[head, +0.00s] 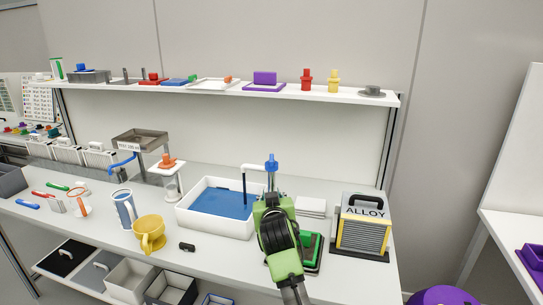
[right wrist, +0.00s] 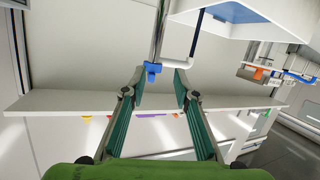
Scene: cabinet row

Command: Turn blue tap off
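The blue tap handle (head: 271,161) stands upright on a post behind the basin. A white spout (head: 254,167) reaches left from it, and a thin dark-blue stream (head: 244,189) runs down to the blue water (head: 222,203) in the white basin (head: 248,229). My right gripper (head: 271,187) is in front of the tap. In the right wrist view the gripper (right wrist: 160,75) is open; the blue handle (right wrist: 152,70) lies between the fingertips in the picture, nearer the left one. I cannot tell whether they touch. The spout (right wrist: 178,64) shows there too. My left gripper is not in view.
The alloy box (head: 364,222) and a green-topped block (head: 311,249) stand right of my right arm. A yellow mug (head: 149,233), a black item (head: 187,247) and an orange-knobbed stand (head: 170,180) are left. A shelf (head: 215,89) with coloured items runs above.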

